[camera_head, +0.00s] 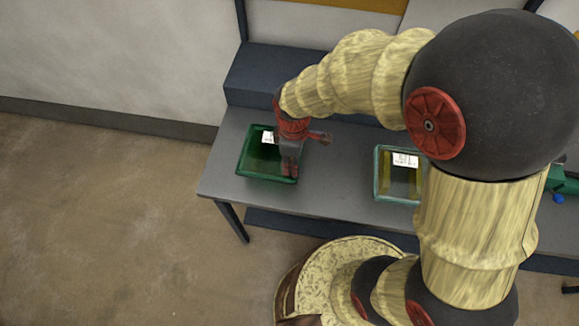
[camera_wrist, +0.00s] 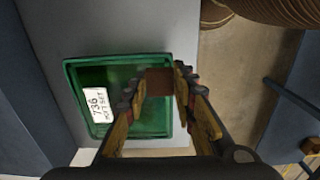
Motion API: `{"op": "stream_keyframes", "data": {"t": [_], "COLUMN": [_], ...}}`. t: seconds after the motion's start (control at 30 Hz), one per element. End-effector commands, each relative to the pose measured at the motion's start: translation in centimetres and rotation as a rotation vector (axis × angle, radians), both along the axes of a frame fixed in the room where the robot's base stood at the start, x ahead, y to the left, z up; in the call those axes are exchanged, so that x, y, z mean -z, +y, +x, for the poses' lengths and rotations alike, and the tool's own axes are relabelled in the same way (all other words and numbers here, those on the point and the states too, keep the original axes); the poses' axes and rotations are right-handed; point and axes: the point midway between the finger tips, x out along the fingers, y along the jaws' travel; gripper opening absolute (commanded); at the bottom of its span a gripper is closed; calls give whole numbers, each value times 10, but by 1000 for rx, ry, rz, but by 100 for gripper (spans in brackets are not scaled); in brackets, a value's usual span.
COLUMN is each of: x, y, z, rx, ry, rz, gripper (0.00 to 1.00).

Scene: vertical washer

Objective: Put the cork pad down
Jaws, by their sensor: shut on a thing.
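My gripper (camera_head: 290,165) hangs over the left green tray (camera_head: 243,172), at its right part. In the wrist view my gripper (camera_wrist: 156,86) has its fingers shut on a small brown piece, the cork pad (camera_wrist: 159,80), which shows between the fingertips. The green tray (camera_wrist: 68,80) lies below it, with a white label (camera_wrist: 97,105) reading roughly "736 HOT SET". I cannot tell whether the pad touches the tray floor. In the head view the pad cannot be made out clearly at the fingertips.
The trays stand on a grey bench (camera_head: 335,180) with a dark blue raised back (camera_head: 265,75). A second green tray (camera_head: 378,178) with a white label stands to the right, partly hidden by my arm. Bare bench lies between the trays. The bench's left edge is close to the left tray.

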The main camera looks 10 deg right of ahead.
Motion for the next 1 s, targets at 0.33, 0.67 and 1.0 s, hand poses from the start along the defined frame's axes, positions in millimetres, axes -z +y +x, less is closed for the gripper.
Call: {"op": "stream_keyframes", "data": {"t": [0.33, 0.67, 1.0], "x": [24, 46, 50], "y": [7, 7, 7], "z": [12, 13, 13], "rx": [-1, 0, 0], "ry": [1, -2, -1], "rz": [-1, 0, 1], "gripper": [19, 19, 31]}}
